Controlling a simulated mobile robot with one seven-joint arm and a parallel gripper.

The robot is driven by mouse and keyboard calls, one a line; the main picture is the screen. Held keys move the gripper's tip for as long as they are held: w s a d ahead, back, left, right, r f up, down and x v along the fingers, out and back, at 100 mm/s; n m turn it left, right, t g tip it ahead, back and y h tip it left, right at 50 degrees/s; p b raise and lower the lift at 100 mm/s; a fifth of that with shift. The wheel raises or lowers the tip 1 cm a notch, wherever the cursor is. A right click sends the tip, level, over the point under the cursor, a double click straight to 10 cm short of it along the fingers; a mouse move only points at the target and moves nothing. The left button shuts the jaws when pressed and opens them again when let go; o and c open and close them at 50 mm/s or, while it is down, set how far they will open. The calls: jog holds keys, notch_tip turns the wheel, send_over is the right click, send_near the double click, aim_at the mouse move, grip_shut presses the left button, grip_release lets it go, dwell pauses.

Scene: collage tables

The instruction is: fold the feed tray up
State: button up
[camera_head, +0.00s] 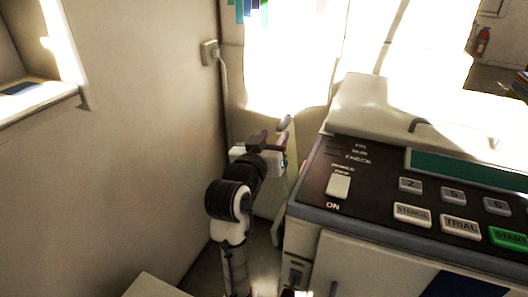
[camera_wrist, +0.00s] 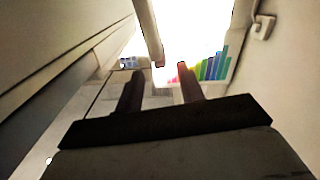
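The copier-like machine (camera_head: 395,180) stands at the right in the head view, with a dark button panel and a pale lid. No full feed tray can be made out. A small grey rounded piece (camera_head: 285,123) shows at the machine's left side, just beyond my gripper (camera_head: 270,143); I cannot tell if it belongs to the tray. In the wrist view, my gripper (camera_wrist: 160,72) has its two dark fingers apart. A pale bar (camera_wrist: 148,30) comes down from the top, its end in line with the gap between the fingertips. I cannot tell whether they touch.
A wall with a socket (camera_head: 210,52) stands close on the left of my arm. The gap between wall and machine is narrow. A window ledge (camera_head: 38,98) juts out at the far left. Bright light washes out the back. Coloured bars (camera_wrist: 212,66) show beyond the fingers.

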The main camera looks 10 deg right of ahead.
jog(key=v, duration=0.5)
jog(key=shift+s+a, duration=0.15)
jog(key=shift+s, duration=0.1)
